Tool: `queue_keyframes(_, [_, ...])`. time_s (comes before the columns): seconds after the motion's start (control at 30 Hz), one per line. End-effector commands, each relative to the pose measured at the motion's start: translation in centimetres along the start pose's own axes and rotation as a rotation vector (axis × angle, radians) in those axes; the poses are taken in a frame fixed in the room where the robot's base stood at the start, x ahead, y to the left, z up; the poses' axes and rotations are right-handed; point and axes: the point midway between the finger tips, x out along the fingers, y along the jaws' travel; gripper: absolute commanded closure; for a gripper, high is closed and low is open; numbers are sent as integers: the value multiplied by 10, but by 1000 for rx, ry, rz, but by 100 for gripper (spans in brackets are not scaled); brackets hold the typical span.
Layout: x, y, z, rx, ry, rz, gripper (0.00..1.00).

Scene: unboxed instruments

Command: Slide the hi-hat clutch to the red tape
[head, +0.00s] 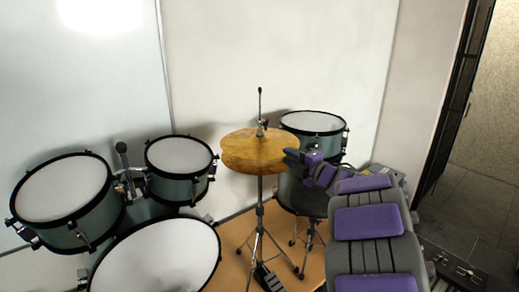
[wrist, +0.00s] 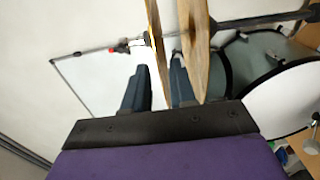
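The hi-hat stand holds two brass cymbals (head: 254,151), with the clutch (head: 261,130) on the thin upright rod (head: 260,104) above them. A small red mark (head: 266,122) shows by the clutch; I cannot tell tape from clutch there. In the wrist view the rod runs sideways, with a red piece (wrist: 122,48) left of the cymbals. My gripper (head: 287,155) is at the cymbals' right edge, below the clutch. Its fingers (wrist: 159,85) are apart, and the upper cymbal (wrist: 157,45) passes between them in the picture. Contact cannot be judged. No finger is around the clutch.
Two rack toms (head: 62,190) and a bass drum (head: 160,258) stand left of the hi-hat. Another drum (head: 314,123) stands behind it at the right. The stand's legs (head: 262,238) spread on the wooden floor. The space above the cymbals is clear apart from the rod.

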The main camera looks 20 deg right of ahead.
Motion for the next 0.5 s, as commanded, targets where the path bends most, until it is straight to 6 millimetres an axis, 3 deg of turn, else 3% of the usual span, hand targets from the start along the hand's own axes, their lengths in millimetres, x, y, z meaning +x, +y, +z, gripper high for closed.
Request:
queue_keyframes(0.17, [-2,0,0,0,-1,-1,74])
queue_keyframes(0.5, [-32,-1,1,1,-3,-3,74])
